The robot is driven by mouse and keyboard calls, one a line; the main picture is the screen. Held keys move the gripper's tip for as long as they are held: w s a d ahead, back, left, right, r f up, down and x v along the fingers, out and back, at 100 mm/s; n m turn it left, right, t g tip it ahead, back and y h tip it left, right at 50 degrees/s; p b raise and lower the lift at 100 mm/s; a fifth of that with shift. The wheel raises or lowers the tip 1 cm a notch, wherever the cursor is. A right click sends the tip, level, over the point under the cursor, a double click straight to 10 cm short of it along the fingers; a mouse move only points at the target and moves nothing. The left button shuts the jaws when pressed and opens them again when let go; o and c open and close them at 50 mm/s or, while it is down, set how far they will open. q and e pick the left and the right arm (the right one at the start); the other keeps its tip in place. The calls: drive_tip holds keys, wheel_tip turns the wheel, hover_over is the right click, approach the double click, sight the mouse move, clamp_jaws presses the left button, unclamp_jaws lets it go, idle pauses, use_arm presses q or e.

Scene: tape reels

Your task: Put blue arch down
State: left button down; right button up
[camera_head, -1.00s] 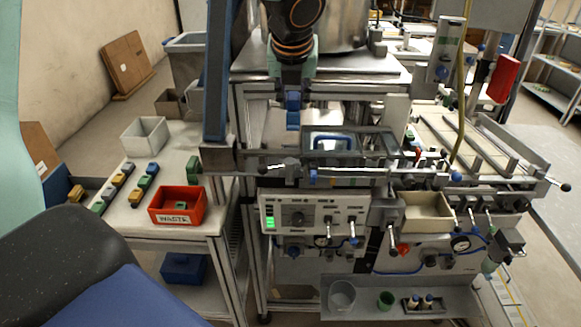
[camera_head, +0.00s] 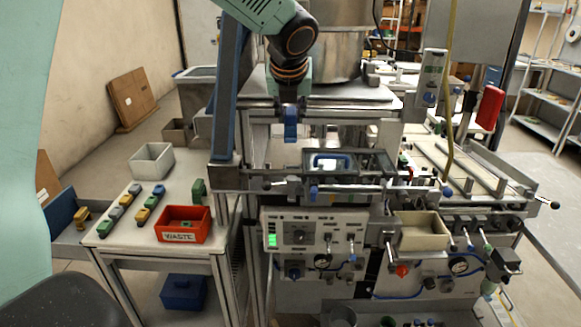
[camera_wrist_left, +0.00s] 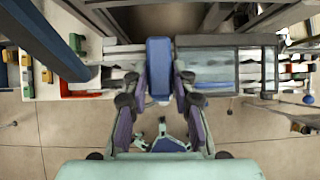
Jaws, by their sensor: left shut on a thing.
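The blue arch (camera_head: 291,124) hangs upright below my left gripper (camera_head: 291,104) in the head view, above the left part of the machine. In the left wrist view the same blue arch (camera_wrist_left: 159,66) sits between the two fingers of the left gripper (camera_wrist_left: 159,88), which is shut on it. It appears clear of the surfaces below, though the exact height is hard to tell. My right gripper is in neither view.
A red waste bin (camera_head: 184,226) and several small coloured blocks (camera_head: 143,215) are on the left table. A slanted dark blue post (camera_head: 226,90) stands close left of the gripper. A beige bin (camera_head: 421,232) is at right.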

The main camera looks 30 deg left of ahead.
sight(294, 124)
use_arm(q)
drive_tip(key=f, duration=0.2)
drive_tip(key=w+f, duration=0.1)
drive_tip(key=f, duration=0.1)
drive_tip(key=shift+d+b, duration=0.15)
drive_tip(key=shift+b, duration=0.2)
drive_tip(key=f, duration=0.1)
drive_tip(key=f+b, duration=0.1)
drive_tip(key=f, duration=0.2)
drive_tip(key=shift+s+f, duration=0.15)
drive_tip(key=shift+s, duration=0.25)
drive_tip(key=shift+f+b, duration=0.15)
drive_tip(key=shift+b, duration=0.15)
drive_tip(key=shift+w, duration=0.3)
drive_tip(key=shift+s+f, duration=0.25)
drive_tip(key=shift+s, duration=0.05)
drive_tip(key=shift+w+f, duration=0.2)
drive_tip(key=shift+f, duration=0.2)
drive_tip(key=c, duration=1.4)
unclamp_jaws()
drive_tip(key=o, duration=0.3)
drive_tip(key=shift+s+r, duration=0.15)
drive_tip(key=shift+s, duration=0.05)
